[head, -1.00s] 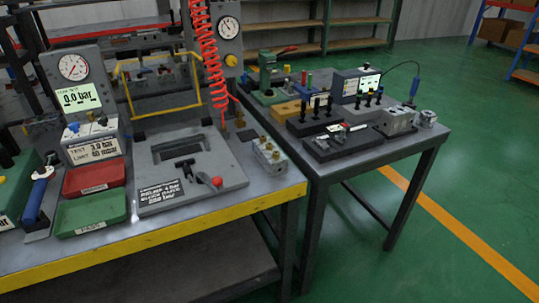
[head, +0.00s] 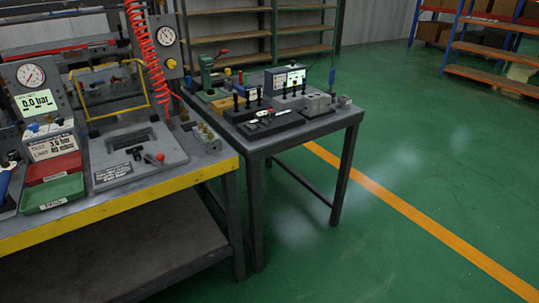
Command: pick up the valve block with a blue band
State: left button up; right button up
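A grey metal block with brass-coloured fittings (head: 206,137) sits at the right end of the yellow-edged bench, beside the grey test fixture (head: 140,160). Another plain grey block (head: 317,103) stands at the right side of the smaller side table, with a small metal part (head: 344,101) next to it. Both blocks are small in the picture, and I cannot make out a blue band on either one. Neither of my grippers is in view.
The bench has a yellow front edge (head: 130,207) and carries red (head: 53,168) and green (head: 52,193) trays. The side table (head: 300,130) holds a dark rack with black knobs. A red coiled hose (head: 147,55) hangs above the bench. The green floor (head: 440,150) at right is open.

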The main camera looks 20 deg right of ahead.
aim_at(205, 137)
jog(key=z, duration=0.45)
jog(key=k, duration=0.25)
jog(key=u, duration=1.25)
jog(key=i, duration=0.7)
jog(key=u, duration=0.1)
